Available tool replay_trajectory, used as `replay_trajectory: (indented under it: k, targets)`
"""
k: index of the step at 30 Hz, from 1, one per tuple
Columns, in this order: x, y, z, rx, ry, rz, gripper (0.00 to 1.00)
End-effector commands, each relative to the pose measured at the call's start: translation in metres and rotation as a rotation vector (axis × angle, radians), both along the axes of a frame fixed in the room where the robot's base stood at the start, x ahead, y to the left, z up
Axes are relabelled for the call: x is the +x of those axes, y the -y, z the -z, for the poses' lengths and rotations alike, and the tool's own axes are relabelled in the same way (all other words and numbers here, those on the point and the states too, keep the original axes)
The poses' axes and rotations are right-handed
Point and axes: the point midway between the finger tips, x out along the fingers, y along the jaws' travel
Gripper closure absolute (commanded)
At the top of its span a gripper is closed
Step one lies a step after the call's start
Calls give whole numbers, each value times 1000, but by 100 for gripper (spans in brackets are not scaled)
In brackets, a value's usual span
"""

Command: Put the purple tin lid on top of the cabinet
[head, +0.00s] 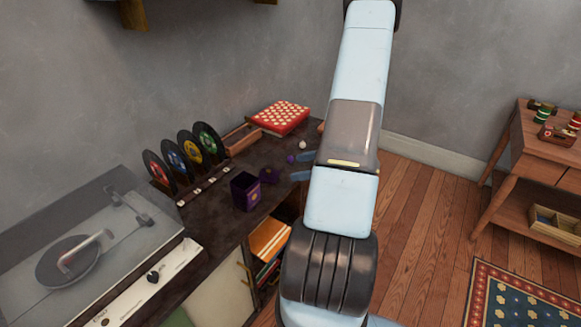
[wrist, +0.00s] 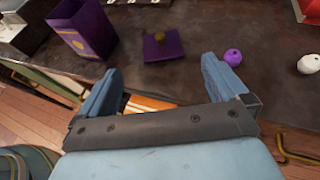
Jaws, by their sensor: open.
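The purple tin lid (wrist: 163,46) is a square lid with a gold knob. It appears to lie on the dark top of the cabinet (head: 213,212), just beside the open purple tin (head: 245,191). The lid also shows in the head view (head: 268,176), to the right of the tin. My gripper (wrist: 162,68) is open and empty. In the wrist view its two fingers point toward the lid, which lies beyond the fingertips and between their lines. In the head view only the fingers of my gripper (head: 299,166) show past my arm.
A small purple ball (wrist: 232,57) and a white ball (wrist: 309,64) lie right of the lid. Records in a rack (head: 188,152), a turntable (head: 85,255) and a red patterned box (head: 280,117) take up other parts of the top. A wooden table (head: 545,150) stands at right.

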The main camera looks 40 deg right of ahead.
Motion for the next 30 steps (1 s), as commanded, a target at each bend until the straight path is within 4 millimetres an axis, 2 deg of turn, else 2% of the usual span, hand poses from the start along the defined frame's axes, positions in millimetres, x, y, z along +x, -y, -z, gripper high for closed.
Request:
replay_trajectory:
  k: [5,15,23,30]
  targets:
    - [3,-11,-20,-40,17,-68,0]
    - [9,-87,-106,-271,105,-440,0]
    - [-6,-142,-164,-479,182,-726,0]
    - [-31,-185,-208,-688,263,-973,0]
